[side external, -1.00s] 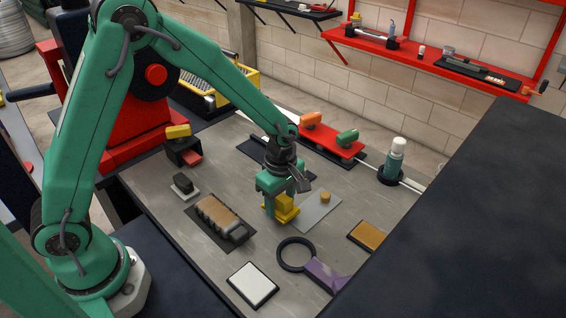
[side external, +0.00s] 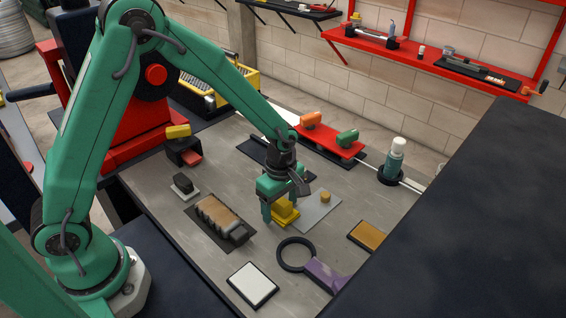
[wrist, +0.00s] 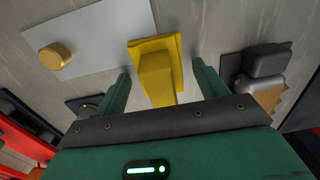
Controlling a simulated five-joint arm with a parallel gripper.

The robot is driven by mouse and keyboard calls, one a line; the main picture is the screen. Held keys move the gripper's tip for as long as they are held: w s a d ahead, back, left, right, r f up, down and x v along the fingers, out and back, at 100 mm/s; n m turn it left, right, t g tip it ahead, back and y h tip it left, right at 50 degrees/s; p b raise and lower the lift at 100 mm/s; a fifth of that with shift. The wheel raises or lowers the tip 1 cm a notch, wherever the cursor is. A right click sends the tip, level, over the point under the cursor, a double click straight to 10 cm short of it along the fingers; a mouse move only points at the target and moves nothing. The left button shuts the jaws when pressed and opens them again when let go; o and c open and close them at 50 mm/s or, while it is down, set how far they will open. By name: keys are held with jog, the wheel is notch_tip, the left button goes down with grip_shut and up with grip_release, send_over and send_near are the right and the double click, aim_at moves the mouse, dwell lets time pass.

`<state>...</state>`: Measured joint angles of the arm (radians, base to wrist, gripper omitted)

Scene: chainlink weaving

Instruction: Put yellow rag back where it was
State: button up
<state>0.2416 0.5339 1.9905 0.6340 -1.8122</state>
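The yellow rag (side external: 285,213) is a folded block with a flat base and a raised middle. It rests on the grey worktable, by the edge of a light grey sheet (side external: 318,212). In the wrist view the rag (wrist: 155,82) lies between and just beyond my two green fingers. My gripper (side external: 280,204) points down over the rag. In the wrist view my gripper (wrist: 162,78) is open, with a visible gap on each side of the rag. Part of the rag is hidden behind a finger in the side view.
A brass knob (side external: 325,197) stands on the grey sheet. A tan roll (side external: 217,214) on a dark mat is to the left. A black ring with a purple handle (side external: 322,274) is in front. A red tray (side external: 330,140) and a teal bottle (side external: 395,160) stand behind.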

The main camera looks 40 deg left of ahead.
aim_at(279, 202)
jog(key=shift+r, duration=0.15)
notch_tip(279, 202, up, 13)
jog(key=shift+d+f, duration=0.2)
jog(key=shift+d, duration=0.2)
dwell(0.4)
dwell(0.5)
jog(key=s+a+r+m+t, duration=0.3)
jog(key=s+a+r+m, duration=0.2)
jog(key=s+m, duration=0.4)
jog(key=s+a+r+m+t, duration=0.2)
jog(key=s+a+r+m, duration=0.3)
jog(key=s+m, duration=0.4)
jog(key=shift+a+r+t, duration=0.35)
jog(key=shift+r+t, duration=0.05)
jog(key=shift+r, duration=0.3)
dwell(0.4)
